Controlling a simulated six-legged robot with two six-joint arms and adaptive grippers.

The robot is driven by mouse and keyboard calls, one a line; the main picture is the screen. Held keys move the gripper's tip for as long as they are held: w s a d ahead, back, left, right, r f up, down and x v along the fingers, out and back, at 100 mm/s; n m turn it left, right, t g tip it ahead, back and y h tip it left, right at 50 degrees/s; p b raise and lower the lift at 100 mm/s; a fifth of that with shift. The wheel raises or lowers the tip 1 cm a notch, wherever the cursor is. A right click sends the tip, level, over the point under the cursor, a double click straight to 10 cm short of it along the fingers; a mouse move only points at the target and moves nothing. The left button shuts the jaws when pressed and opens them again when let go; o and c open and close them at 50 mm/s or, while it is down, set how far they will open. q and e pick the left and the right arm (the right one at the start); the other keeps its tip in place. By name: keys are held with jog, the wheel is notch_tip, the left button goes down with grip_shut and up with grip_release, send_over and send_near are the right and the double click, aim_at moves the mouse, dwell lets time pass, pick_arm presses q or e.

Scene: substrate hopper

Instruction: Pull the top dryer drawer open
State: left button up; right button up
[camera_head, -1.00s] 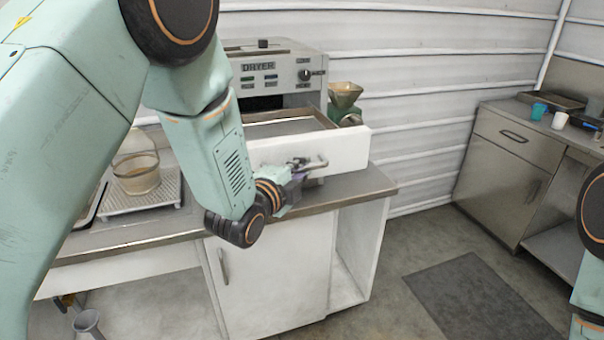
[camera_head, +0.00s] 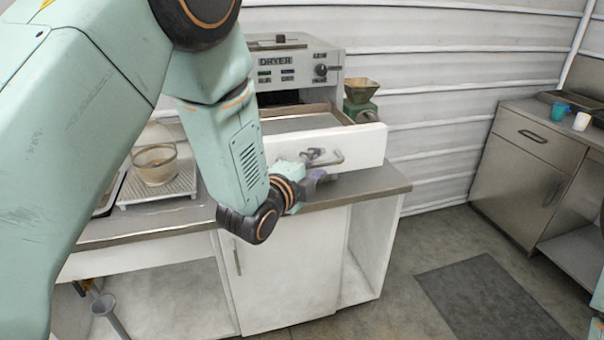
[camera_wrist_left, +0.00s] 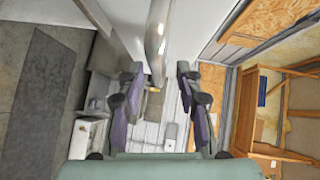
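The dryer (camera_head: 290,62) stands on the counter against the wall. Its white-fronted top drawer (camera_head: 368,146) is pulled well out, and the open tray shows behind the front. The bar handle (camera_head: 336,157) is on the drawer front. My left gripper (camera_head: 318,178) is just below and in front of this handle. In the left wrist view its two fingers (camera_wrist_left: 160,95) are apart, and the handle bar (camera_wrist_left: 155,38) shows beyond and above the gap. I see no grip on it. My right gripper is out of view; only a sliver of my right arm shows.
A glass bowl (camera_head: 155,165) sits on a white grated tray at the left of the counter (camera_head: 385,186). A green grinder-like device (camera_head: 361,100) stands right of the dryer. A steel cabinet (camera_head: 520,165) with cups is at the right. The floor between is clear, with a dark mat (camera_head: 490,298).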

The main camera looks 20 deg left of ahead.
pick_arm(q)
jog(key=v, duration=1)
jog(key=shift+s+a+f, duration=0.15)
jog(key=shift+a, duration=0.2)
jog(key=shift+s+d, duration=0.15)
